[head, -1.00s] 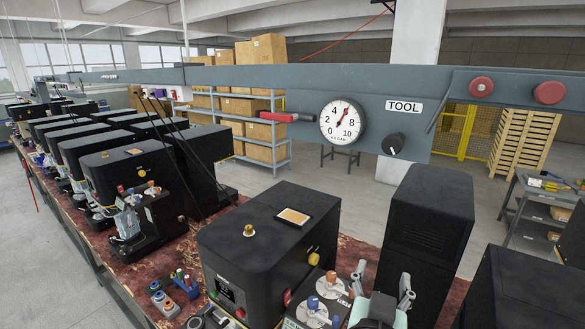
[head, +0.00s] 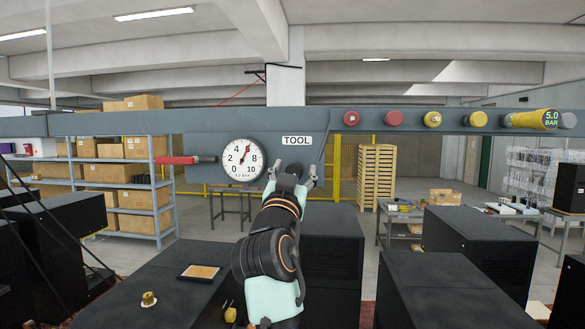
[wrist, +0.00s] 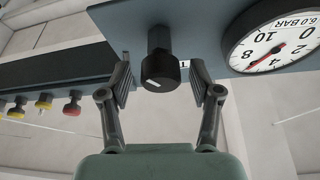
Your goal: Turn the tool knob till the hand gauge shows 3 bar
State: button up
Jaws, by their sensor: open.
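The TOOL label (head: 297,140) sits on the grey panel of the beam. The round white gauge (head: 243,159) left of it has a red needle pointing up and slightly right, near 6. The gauge also shows upside down in the wrist view (wrist: 272,40), with small print that looks like 6.0 BAR. The black tool knob (wrist: 158,72) with a white pointer mark stands out from the panel in the wrist view. My gripper (wrist: 161,82) is open, with one finger on each side of the knob and gaps between. In the head view my gripper (head: 292,178) largely hides the knob.
A red-handled valve (head: 180,160) juts out left of the gauge. Red and yellow buttons (head: 393,118) and a yellow 5.0 BAR unit (head: 535,119) line the beam on the right. Black machines (head: 425,290) stand below. Shelves with boxes (head: 130,185) are behind.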

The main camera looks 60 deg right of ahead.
jog(key=shift+w+d+r, duration=0.1)
jog(key=shift+d, duration=0.2)
jog(key=shift+c, duration=0.3)
jog(key=c, duration=1.1)
jog(key=shift+n+p, duration=0.35)
jog(key=shift+n, duration=0.05)
